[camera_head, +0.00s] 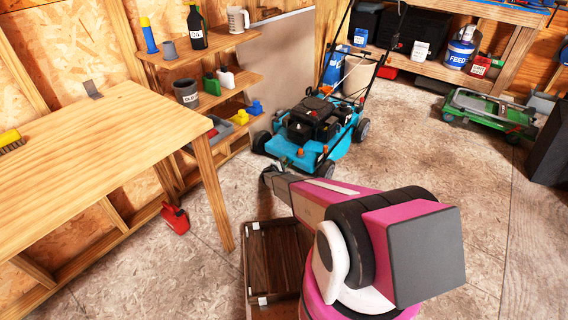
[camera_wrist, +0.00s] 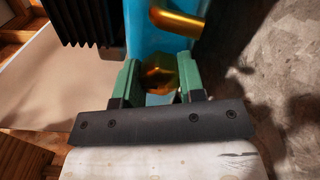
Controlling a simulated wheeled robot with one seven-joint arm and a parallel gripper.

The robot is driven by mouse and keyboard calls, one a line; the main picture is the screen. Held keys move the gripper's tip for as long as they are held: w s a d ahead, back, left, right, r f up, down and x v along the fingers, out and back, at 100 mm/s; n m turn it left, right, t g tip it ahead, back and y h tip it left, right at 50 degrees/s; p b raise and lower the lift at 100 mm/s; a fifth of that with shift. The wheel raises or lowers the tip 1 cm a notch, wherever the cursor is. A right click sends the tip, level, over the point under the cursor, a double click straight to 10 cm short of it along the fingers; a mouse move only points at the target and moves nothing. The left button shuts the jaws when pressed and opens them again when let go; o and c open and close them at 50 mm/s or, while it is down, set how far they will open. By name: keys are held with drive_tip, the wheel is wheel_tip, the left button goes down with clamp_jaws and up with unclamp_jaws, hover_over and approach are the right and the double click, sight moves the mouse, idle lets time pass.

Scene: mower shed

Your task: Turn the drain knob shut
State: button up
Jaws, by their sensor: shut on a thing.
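The drain knob (camera_wrist: 158,73) is a brass-coloured, faceted piece on the blue body of the mower (camera_wrist: 145,35), seen in the wrist view. My gripper (camera_wrist: 158,80) has its green fingers on either side of the knob and is shut on it. The fingers and palm hide part of the knob, so its turned position cannot be told. A brass pipe (camera_wrist: 178,22) shows just above it. In the head view the blue mower (camera_head: 340,132) stands on the floor, and my gripper (camera_head: 268,174) is low at its near left side. The knob cannot be made out there.
A brown wooden crate (camera_head: 256,258) lies on the floor below my arm. A wooden table (camera_head: 90,140) stands at left, with a red can (camera_head: 175,218) beneath it. The floor at right is mostly clear.

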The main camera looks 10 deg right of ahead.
drive_tip(key=shift+s, duration=0.1)
drive_tip(key=o, duration=0.9)
drive_tip(key=shift+a, duration=0.1)
drive_tip(key=v, duration=1)
drive_tip(key=shift+s+a, duration=0.15)
drive_tip(key=shift+s, duration=0.1)
